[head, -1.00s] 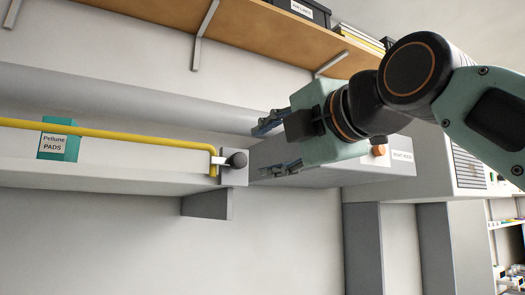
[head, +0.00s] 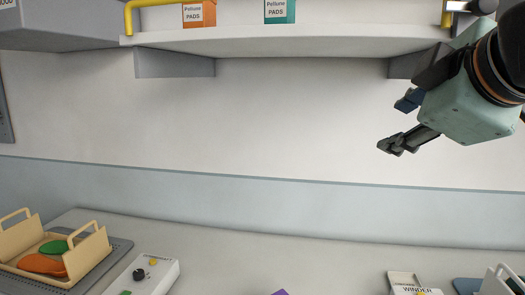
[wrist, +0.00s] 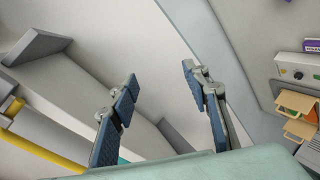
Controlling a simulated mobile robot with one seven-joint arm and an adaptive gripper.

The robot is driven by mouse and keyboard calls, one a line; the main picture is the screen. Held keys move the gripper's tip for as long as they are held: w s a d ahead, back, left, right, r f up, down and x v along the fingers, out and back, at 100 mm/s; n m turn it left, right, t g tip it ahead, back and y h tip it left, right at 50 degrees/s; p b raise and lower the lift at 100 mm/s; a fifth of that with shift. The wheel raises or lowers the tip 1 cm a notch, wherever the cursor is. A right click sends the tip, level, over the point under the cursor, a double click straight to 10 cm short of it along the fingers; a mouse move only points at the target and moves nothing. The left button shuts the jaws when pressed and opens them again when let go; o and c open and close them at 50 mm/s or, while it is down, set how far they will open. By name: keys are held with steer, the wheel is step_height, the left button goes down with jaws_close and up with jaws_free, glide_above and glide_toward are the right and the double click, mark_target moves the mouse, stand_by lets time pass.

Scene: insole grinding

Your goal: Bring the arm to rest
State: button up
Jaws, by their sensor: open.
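My gripper (head: 402,122) is at the upper right of the head view, in front of the wall and below the right end of the shelf. Its fingers point left and are apart. In the wrist view my gripper (wrist: 160,82) has its two fingers spread, with nothing between them. My arm enters from the right edge of the head view and is mostly out of frame.
A shelf (head: 330,46) with a yellow rail holds an orange box (head: 199,14) and a teal box (head: 280,11).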

steer(key=s+a+f+m+g+p, duration=0.1)
steer(key=s+a+f+m+g, duration=0.1)
steer(key=f, duration=0.7)
steer(key=s+a+f+m+g+p, duration=0.1)
steer(key=s+a+f+m+g, duration=0.2)
steer(key=f, duration=0.7)
steer(key=s+a+f+m+g+y+p, duration=0.1)
steer(key=a+f+m, duration=0.3)
steer(key=f, duration=0.6)
steer(key=s+m+g, duration=0.1)
steer(key=m, duration=0.1)
steer(key=shift+s+f+m, duration=0.15)
steer(key=shift+s+m, duration=0.05)
steer(key=shift+m, duration=0.1)
